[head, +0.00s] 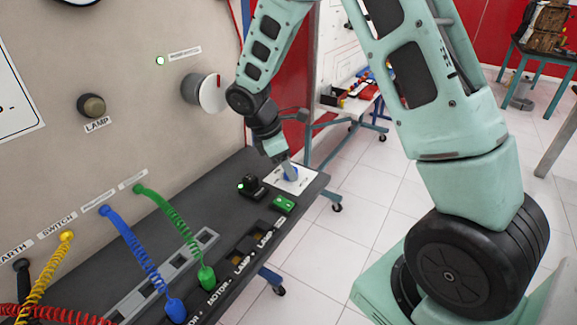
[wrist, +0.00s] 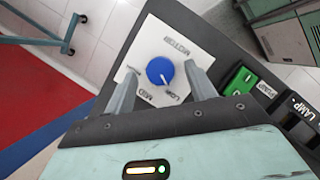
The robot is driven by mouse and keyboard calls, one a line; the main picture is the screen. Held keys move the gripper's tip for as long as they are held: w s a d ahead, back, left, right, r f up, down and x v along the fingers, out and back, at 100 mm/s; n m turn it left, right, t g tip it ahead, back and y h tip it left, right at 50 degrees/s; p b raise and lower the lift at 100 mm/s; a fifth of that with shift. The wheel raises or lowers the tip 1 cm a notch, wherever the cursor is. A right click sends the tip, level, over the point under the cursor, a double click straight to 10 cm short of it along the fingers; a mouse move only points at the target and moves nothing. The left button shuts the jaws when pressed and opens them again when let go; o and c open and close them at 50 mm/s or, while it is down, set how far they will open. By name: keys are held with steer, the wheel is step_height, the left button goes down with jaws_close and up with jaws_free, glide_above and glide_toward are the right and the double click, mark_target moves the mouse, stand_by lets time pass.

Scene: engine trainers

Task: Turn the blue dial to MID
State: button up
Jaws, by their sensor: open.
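The blue dial (wrist: 160,70) is round and sits on a white plate (wrist: 181,32) in the wrist view. Its white pointer line points down and slightly right, toward the label LOW. The label MID is printed to the left of LOW, and MOTOR is printed above the dial in the picture. My gripper (wrist: 161,76) is open, with one finger on each side of the dial and gaps visible between.
The upright panel (head: 130,60) with a large white dial (head: 204,92) stands at the left. Coiled cables hang at the lower left.

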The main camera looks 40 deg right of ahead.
steer(key=shift+s+d+f, duration=0.1)
steer(key=shift+d+f, duration=0.1)
steer(key=shift+f, duration=0.35)
steer(key=c, duration=1)
steer(key=shift+o, duration=0.2)
